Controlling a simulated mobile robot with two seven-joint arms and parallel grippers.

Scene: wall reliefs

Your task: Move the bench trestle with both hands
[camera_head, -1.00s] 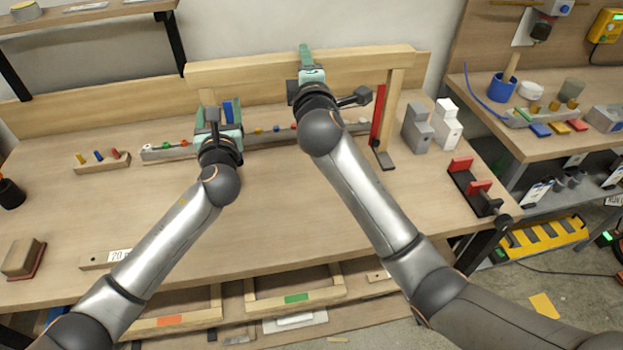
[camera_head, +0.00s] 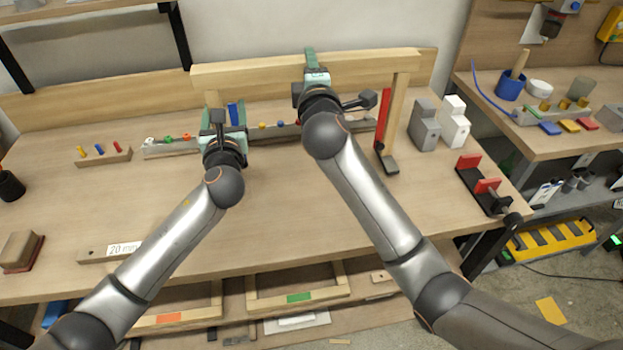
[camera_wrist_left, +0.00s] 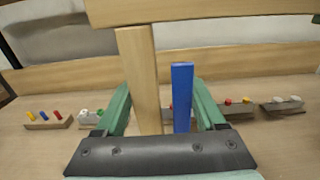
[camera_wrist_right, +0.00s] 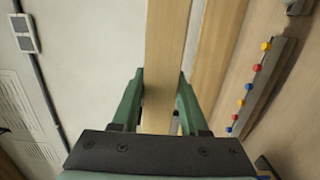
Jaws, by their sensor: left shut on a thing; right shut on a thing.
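The bench trestle (camera_head: 260,74) is a pale wooden top beam on two legs, standing upright over the bench. Its right leg (camera_head: 397,110) has a red brace (camera_head: 382,118) and a dark foot. Its left leg has a blue brace (camera_wrist_left: 182,95). My left gripper (camera_head: 228,115) is shut on the left leg (camera_wrist_left: 142,75); the blue brace also sits between its green fingers. My right gripper (camera_head: 311,62) is shut on the top beam (camera_wrist_right: 164,60), right of its middle. The left foot is hidden behind my left gripper. I cannot tell whether the feet touch the bench.
A grey rail with coloured knobs (camera_head: 170,146) lies behind the trestle. A peg block (camera_head: 104,157) is left. Grey (camera_head: 424,127) and white (camera_head: 454,125) blocks and a red-jawed clamp (camera_head: 485,185) are right. The bench middle (camera_head: 290,200) is clear.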

